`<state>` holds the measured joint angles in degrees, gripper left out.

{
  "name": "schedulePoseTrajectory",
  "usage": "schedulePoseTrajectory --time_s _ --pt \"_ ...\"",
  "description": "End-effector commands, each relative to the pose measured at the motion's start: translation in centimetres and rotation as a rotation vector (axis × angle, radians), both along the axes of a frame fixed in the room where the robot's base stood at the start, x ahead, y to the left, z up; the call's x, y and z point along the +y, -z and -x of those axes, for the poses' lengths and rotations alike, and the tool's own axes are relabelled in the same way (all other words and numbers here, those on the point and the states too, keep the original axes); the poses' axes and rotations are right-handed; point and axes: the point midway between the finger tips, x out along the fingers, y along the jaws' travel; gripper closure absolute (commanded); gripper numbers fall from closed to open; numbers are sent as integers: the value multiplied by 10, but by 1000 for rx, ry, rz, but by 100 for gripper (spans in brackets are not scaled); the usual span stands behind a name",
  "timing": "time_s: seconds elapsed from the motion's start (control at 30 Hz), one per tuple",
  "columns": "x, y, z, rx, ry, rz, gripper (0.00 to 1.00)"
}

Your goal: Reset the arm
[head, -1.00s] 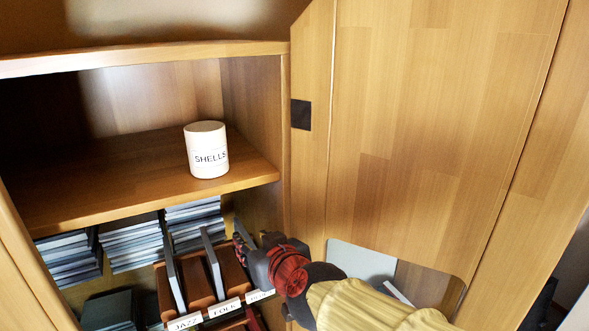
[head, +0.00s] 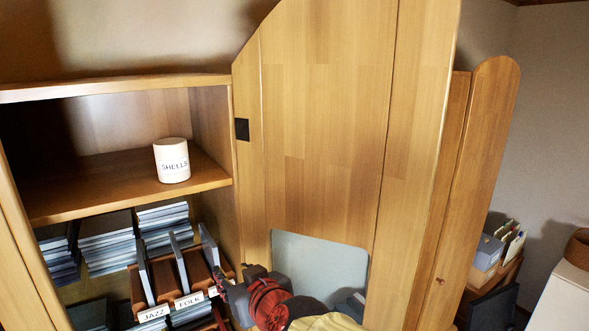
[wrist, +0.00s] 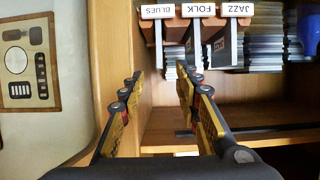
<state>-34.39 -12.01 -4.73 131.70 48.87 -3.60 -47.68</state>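My gripper (head: 235,292) is low in the head view, beside the right end of the labelled record rack. In the wrist view its two fingers (wrist: 158,76) stand apart with nothing between them, so it is open and empty. The rack's JAZZ label (head: 153,313) and FOLK label (head: 189,299) show in the head view; my gripper partly covers the rack's right end. The wrist view shows the BLUES label (wrist: 157,11) too, with the picture turned over. The rack's dividers hang near the fingertips there, apart from them.
A white SHELLS canister (head: 172,161) stands on the upper shelf (head: 120,190). Stacks of flat cases (head: 105,243) fill the lower shelf. A pale panel with dials (wrist: 28,62) is left in the wrist view.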

Motion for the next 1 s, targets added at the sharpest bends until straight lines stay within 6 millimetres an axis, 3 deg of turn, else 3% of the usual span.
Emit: schedulePoseTrajectory --time_s 0.27,0.57,0.77,1.0 --pt "12 19 18 131 -26 -64 67" --pt "13 74 72 359 -102 -25 67" --pt "-29 132 111 516 -79 44 67" --pt "-129 222 156 679 79 157 67"
